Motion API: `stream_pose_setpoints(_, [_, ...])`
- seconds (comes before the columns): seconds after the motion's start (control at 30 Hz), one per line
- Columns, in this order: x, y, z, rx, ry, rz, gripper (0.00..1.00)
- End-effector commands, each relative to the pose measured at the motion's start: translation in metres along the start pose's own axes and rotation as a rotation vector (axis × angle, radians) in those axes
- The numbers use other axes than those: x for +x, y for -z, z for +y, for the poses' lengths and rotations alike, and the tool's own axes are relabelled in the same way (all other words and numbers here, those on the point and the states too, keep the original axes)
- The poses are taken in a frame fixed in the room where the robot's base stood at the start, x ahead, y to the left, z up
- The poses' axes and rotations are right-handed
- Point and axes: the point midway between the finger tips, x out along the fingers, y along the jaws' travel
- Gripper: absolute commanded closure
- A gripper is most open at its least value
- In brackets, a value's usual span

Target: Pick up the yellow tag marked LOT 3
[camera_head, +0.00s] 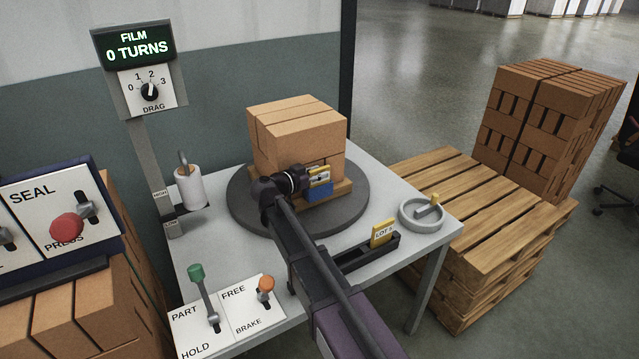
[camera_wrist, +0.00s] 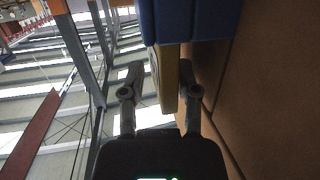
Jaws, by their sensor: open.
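A yellow tag (camera_head: 319,172) stands in a blue holder (camera_head: 318,192) on the near side of the boxes on the turntable. Its print is too small to read. My gripper (camera_head: 307,178) is at this tag, its fingers open. In the wrist view the yellow tag (camera_wrist: 168,85) stands between the two fingers of my gripper (camera_wrist: 162,82), with gaps beside it, and the blue holder (camera_wrist: 190,18) is beyond. A second yellow tag (camera_head: 382,233) stands upright in a black rack (camera_head: 362,254); it reads LOT, its numeral unclear.
Brown boxes (camera_head: 297,130) sit on a dark turntable (camera_head: 244,205), close beside my gripper. A wooden pallet (camera_head: 430,181) stands right.

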Motion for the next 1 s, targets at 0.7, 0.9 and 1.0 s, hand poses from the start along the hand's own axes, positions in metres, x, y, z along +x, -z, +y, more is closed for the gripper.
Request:
stream_pose_setpoints(0.7, [-0.0006,0.0001,0.0000,0.000,0.001,0.000,1.00])
stream_pose_setpoints(0.9, [-0.0013,0.0037,0.0000,-0.001,0.001,0.001,1.00])
stream_pose_setpoints(1.0, [-0.0020,0.0080,-0.0002,-0.001,0.001,0.001,1.00])
